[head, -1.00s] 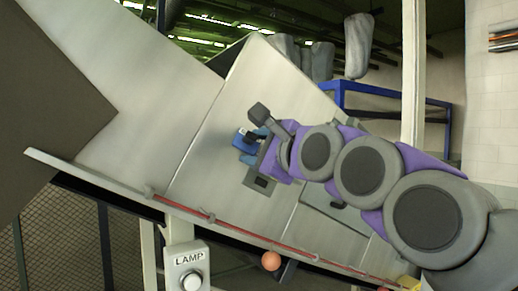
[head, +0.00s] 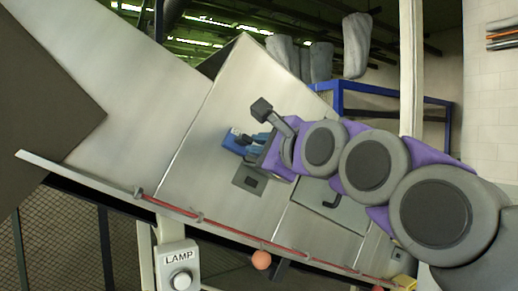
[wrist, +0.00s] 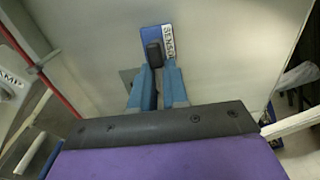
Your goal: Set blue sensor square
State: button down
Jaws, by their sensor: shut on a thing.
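The blue sensor (head: 234,147) is a small blue plate on the sloping metal panel. In the wrist view the blue plate (wrist: 151,33) bears a white SENSOR label and a black knob (wrist: 154,54) in front of it. The plate looks slightly tilted in that view. My gripper (wrist: 158,72) has two blue fingers closed around the black knob; the fingertips partly hide its lower part. In the head view my gripper (head: 250,142) reaches the sensor from the right.
A grey plate with a dark square (head: 250,180) sits just below the sensor. A panel with a dark handle (head: 332,202) lies to the right. A red rod (head: 230,231) runs along the lower edge, above a LAMP button box (head: 180,276) and an orange ball (head: 261,260).

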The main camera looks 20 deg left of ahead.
jog(key=shift+a+h+b, duration=0.2)
jog(key=shift+h+b, duration=0.3)
jog(key=c, duration=1.1)
grip_release()
jog(key=shift+s+a, duration=0.1)
jog(key=shift+a, duration=0.05)
jog(key=b+v, duration=0.1)
jog(key=v, duration=0.4)
jog(key=b+v, duration=0.1)
jog(key=v, duration=0.5)
jog(key=b+v, duration=0.1)
jog(key=v, duration=0.5)
jog(key=shift+s+f, duration=0.1)
jog(key=shift+f, duration=0.2)
